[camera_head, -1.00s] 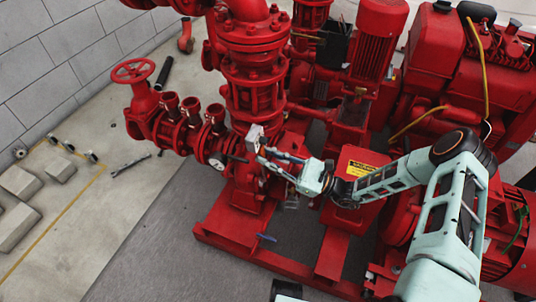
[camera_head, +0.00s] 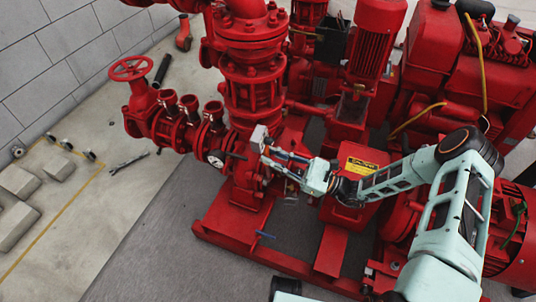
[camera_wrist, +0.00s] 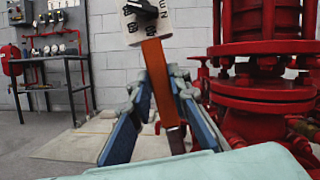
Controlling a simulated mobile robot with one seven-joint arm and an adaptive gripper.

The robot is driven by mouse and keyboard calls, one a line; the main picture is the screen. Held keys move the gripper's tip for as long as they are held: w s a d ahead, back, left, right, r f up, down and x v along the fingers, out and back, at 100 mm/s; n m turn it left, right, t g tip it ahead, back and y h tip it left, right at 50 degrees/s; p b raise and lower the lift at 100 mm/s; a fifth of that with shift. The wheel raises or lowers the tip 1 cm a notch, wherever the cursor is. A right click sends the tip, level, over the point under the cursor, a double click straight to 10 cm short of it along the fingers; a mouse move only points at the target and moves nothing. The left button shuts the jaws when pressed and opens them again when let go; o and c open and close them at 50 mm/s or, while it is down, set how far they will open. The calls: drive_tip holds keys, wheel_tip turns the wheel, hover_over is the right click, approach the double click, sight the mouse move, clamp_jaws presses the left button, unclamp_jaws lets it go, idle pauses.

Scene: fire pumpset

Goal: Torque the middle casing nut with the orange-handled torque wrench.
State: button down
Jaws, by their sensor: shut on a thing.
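My gripper (camera_head: 274,154) reaches left in front of the red pump casing in the head view. In the wrist view my gripper (camera_wrist: 160,88) has its two blue-padded fingers on either side of the orange handle of the torque wrench (camera_wrist: 159,75), shut on it. A pale block with dark markings and a dark knob (camera_wrist: 147,20) shows at the handle's far end. A small pale block (camera_head: 259,138) also shows beyond my fingertips in the head view. The casing nuts are too small to tell apart, and I cannot tell whether the wrench touches one.
A red pump and pipework (camera_head: 252,85) stand close around my gripper. A grey wrench (camera_head: 129,163) lies on the floor at left. A dark table (camera_wrist: 50,88) stands by the wall in the wrist view.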

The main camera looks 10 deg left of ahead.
drive_tip(key=shift+s+d+r, duration=0.1)
drive_tip(key=shift+d, duration=0.7)
drive_tip(key=shift+s+d+r, duration=0.1)
drive_tip(key=shift+d, duration=0.65)
drive_tip(key=shift+a+f, duration=0.1)
drive_tip(key=shift+s+a+f+n, duration=0.1)
drive_tip(key=shift+s+a+n, duration=0.15)
drive_tip(key=shift+a, duration=0.35)
drive_tip(key=shift+s+a+f+n, duration=0.1)
drive_tip(key=shift+s+a+n, duration=0.15)
drive_tip(key=shift+a, duration=0.35)
drive_tip(key=shift+w+a, duration=0.2)
drive_tip(key=shift+a, duration=1.15)
drive_tip(key=shift+w, duration=0.1)
drive_tip(key=shift+w+d+r+m+b, duration=0.1)
drive_tip(key=shift+w+r+m+b, duration=0.1)
drive_tip(key=shift+w+m, duration=0.35)
drive_tip(key=shift+w+d+r+m+b, duration=0.1)
drive_tip(key=shift+w+m+b, duration=0.1)
drive_tip(key=shift+w+m, duration=0.3)
drive_tip(key=w, duration=0.1)
drive_tip(key=w+m+t, duration=0.1)
drive_tip(key=w+m, duration=0.1)
drive_tip(key=shift+w+d+r+m+b, duration=0.1)
drive_tip(key=shift+w+d+m+b, duration=0.15)
drive_tip(key=shift+w+b, duration=0.1)
